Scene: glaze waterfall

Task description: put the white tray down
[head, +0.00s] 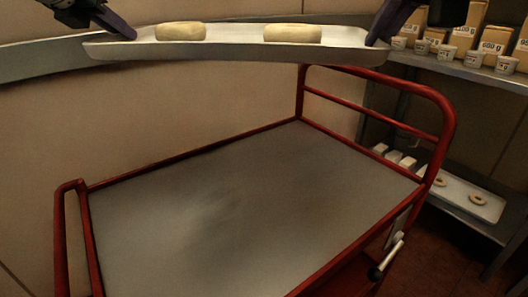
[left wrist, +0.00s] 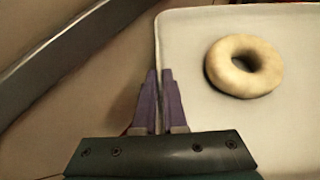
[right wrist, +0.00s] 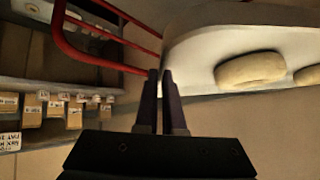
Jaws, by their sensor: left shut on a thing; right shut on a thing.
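The white tray (head: 235,47) is held up between my two grippers at the top of the head view, roughly level. Two pale ring-shaped doughs, a left one (head: 180,31) and a right one (head: 292,33), lie on it. My left gripper (head: 128,30) is shut on the tray's left end; the left wrist view shows its purple fingers (left wrist: 160,95) closed on the rim beside one ring (left wrist: 244,66). My right gripper (head: 378,38) is shut on the tray's right end, with its fingers (right wrist: 162,95) at the edge in the right wrist view.
At the right, a shelf (head: 470,72) holds cups and boxes, and a lower shelf holds another tray (head: 455,192) with rings.

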